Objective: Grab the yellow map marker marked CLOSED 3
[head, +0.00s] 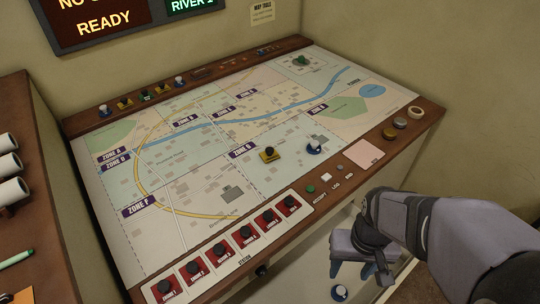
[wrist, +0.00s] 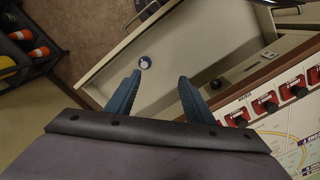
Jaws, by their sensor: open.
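A yellow map marker (head: 269,154) with a dark knob sits on the map board (head: 190,195), right of centre in the head view. Two more small yellow markers, a left one (head: 125,103) and a right one (head: 162,89), stand on the back rail. No lettering on any of them is readable, so I cannot tell which is CLOSED 3. My gripper (head: 357,270) is open and empty in front of the console's right front, over an open drawer. Its two blue fingers (wrist: 160,82) show apart in the wrist view. No yellow marker shows between them.
The drawer (wrist: 190,38) holds a white and blue marker (wrist: 145,62). A white and blue marker (head: 314,148) stands right of the yellow one on the map. Red switches (head: 246,234) line the front edge. A dark rack (wrist: 28,45) with orange cones stands left in the wrist view.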

